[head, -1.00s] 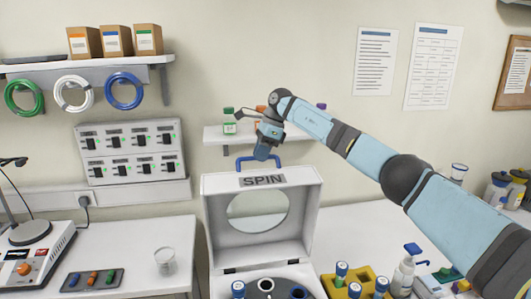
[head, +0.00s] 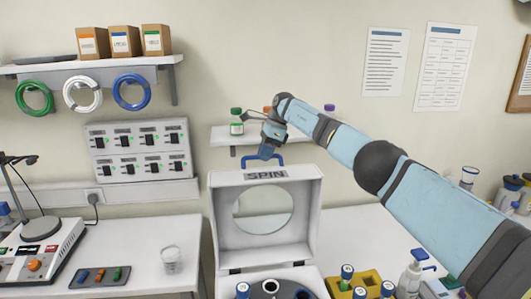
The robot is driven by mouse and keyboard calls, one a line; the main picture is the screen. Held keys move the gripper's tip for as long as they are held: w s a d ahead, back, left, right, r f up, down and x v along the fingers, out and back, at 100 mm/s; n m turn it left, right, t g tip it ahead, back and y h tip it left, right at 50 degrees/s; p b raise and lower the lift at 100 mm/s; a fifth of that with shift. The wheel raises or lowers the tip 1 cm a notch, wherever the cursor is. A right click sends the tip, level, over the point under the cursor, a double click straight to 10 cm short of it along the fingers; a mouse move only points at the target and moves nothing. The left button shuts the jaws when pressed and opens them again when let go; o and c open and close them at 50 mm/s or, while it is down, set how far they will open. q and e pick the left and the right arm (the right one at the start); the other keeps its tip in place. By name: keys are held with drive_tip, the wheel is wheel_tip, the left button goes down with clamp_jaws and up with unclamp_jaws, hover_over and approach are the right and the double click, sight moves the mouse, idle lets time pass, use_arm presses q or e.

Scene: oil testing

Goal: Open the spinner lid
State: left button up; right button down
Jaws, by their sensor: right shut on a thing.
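The white spinner lid (head: 228,243), marked SPIN and with a round window, stands raised upright at the rear of the spinner. Its blue handle (head: 248,158) arches above the lid's top edge. My right gripper (head: 268,155) is at the top of the lid, shut on the blue handle; its fingers hide part of the handle. Below the lid, the open spinner body (head: 238,282) shows a grey rotor with round holes, cut off by the bottom edge of the view. My left gripper is not in view.
A yellow rack (head: 370,278) with blue-capped vials stands right of the spinner. A glass beaker (head: 171,260) and a tray of coloured pieces (head: 100,277) lie on the left counter. A wall shelf with small bottles (head: 237,122) is behind my right gripper.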

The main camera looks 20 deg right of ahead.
drive_tip(key=shift+f, duration=0.5)
drive_tip(key=c, duration=1.1)
unclamp_jaws()
drive_tip(key=shift+w, duration=0.2)
drive_tip(key=shift+s+r, duration=0.1)
drive_tip(key=shift+r, duration=0.05)
drive_tip(key=shift+r, duration=0.1)
